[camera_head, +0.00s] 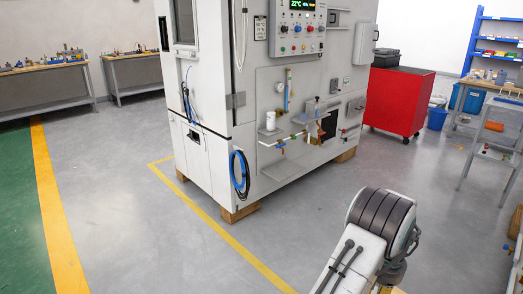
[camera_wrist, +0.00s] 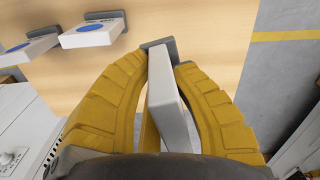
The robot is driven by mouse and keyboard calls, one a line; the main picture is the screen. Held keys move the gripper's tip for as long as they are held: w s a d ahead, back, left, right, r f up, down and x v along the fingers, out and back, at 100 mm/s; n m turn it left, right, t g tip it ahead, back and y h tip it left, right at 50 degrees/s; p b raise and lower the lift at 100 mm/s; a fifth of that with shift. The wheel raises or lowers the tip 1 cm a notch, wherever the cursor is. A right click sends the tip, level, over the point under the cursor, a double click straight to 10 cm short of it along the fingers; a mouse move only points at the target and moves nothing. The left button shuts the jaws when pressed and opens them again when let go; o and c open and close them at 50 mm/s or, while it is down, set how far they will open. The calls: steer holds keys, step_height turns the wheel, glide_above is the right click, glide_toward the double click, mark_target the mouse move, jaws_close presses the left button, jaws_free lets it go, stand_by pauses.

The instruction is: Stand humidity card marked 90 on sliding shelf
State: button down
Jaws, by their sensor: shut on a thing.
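In the wrist view my gripper (camera_wrist: 162,66) has its two yellow fingers closed on a white slab-like card (camera_wrist: 168,105), seen edge-on, with a dark grey foot at its far end. Its face and any number are hidden. Two similar white cards with blue discs, a left card (camera_wrist: 27,52) and a right card (camera_wrist: 92,36), are on the wooden surface (camera_wrist: 205,30), apart from my fingers. In the head view the test chamber (camera_head: 212,75) stands ahead, with small shelves on its side, among them a lower ledge (camera_head: 284,169). I cannot tell which shelf slides. My gripper is not clear there.
A red cabinet (camera_head: 396,100) stands right of the chamber. A grey stand (camera_head: 490,155) and a blue bin (camera_head: 437,118) are at the right. Workbenches (camera_head: 45,88) line the back left. Open grey floor (camera_head: 120,215) lies before the chamber.

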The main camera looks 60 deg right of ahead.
steer(key=w+a+r+n, duration=0.2)
steer(key=w+a+n, duration=0.15)
steer(key=w, duration=0.85)
steer(key=w+a+r+n, duration=0.15)
steer(key=w+a, duration=0.25)
steer(key=w, duration=0.9)
steer(key=w+a+r+n, duration=0.1)
steer(key=w+a+n, duration=0.3)
steer(key=w, duration=0.8)
steer(key=w+a+r+n, duration=0.3)
steer(key=w+a+n, duration=0.2)
steer(key=w+a, duration=0.9)
steer(key=a+r+n+p, duration=0.2)
steer(key=a+p, duration=0.4)
steer(key=a, duration=0.4)
steer(key=w+a+r+n+p, duration=0.1)
steer(key=a+r+n+p, duration=0.1)
steer(key=a+p, duration=0.4)
steer(key=a+r, duration=0.1)
steer(key=a, duration=0.3)
steer(key=shift+a+n, duration=0.35)
steer(key=shift+n, duration=0.05)
